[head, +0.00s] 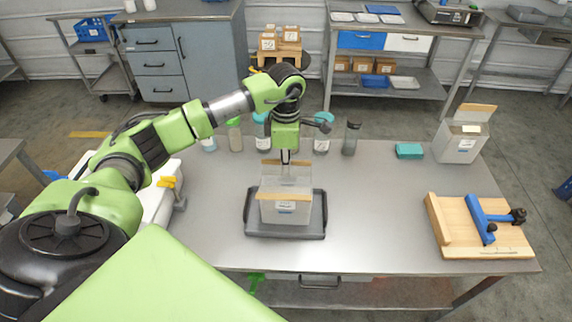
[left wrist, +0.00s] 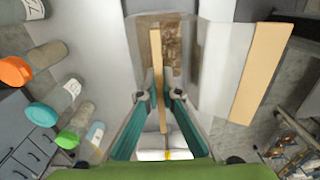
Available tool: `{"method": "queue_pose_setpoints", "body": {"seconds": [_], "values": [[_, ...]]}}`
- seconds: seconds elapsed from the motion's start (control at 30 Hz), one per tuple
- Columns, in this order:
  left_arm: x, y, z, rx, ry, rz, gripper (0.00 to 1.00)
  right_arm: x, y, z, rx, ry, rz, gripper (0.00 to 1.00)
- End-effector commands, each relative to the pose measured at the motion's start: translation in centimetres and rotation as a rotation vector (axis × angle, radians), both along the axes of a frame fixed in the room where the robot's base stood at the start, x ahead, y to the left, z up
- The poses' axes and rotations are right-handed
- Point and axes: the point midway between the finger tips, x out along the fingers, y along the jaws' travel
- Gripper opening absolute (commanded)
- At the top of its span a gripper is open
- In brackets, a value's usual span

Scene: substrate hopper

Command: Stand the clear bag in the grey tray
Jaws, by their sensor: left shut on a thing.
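The clear bag (head: 287,208) is upright, see-through, with tan strips along its top edges and a small label low on its front. It is over or in the grey tray (head: 284,233) at the middle of the table; I cannot tell whether its base touches the tray floor. My left gripper (head: 286,158) points down and is shut on the bag's rear top edge. In the left wrist view the teal fingers (left wrist: 158,98) close around one tan strip, and the bag's other tan strip (left wrist: 262,72) is to the right. My right gripper is not in view.
Several lidded bottles (head: 321,142) stand along the table's back edge. A teal box (head: 409,151), a grey container (head: 456,147) with a tan flap, and a wooden board (head: 460,240) with a blue clamp are at right. The table between tray and board is clear.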

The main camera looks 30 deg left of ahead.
Motion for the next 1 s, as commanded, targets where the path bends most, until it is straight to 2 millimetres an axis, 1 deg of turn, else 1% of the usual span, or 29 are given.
{"method": "queue_pose_setpoints", "body": {"seconds": [0.03, 0.07, 0.1, 0.4, 0.5, 0.57, 0.67, 0.8, 1.0], "values": [[0.0, 0.0, -0.1, 0.000, 0.000, 0.000, 0.10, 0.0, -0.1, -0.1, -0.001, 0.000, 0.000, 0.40], [0.0, 0.0, -0.1, 0.000, 0.000, 0.000, 0.18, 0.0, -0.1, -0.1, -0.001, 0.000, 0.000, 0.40], [0.0, 0.0, -0.1, 0.000, 0.000, 0.000, 0.22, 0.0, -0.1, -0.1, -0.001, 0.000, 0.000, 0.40], [0.0, 0.0, 0.0, 0.000, 0.000, 0.000, 0.22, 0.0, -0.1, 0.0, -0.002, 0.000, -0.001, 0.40], [0.0, 0.0, 0.3, 0.000, 0.000, 0.000, 0.22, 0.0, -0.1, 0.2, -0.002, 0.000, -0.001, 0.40], [0.1, 0.0, 0.8, -0.001, -0.003, 0.000, 0.22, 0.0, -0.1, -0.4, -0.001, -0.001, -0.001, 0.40], [0.2, 0.0, 2.4, 0.000, -0.007, -0.001, 0.22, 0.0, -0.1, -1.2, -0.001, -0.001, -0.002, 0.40], [0.2, 0.0, 5.4, 0.000, -0.007, 0.000, 0.22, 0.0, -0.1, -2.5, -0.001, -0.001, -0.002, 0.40], [0.2, 0.0, 9.5, 0.000, -0.004, 0.000, 0.22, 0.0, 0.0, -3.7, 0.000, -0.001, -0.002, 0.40]]}}
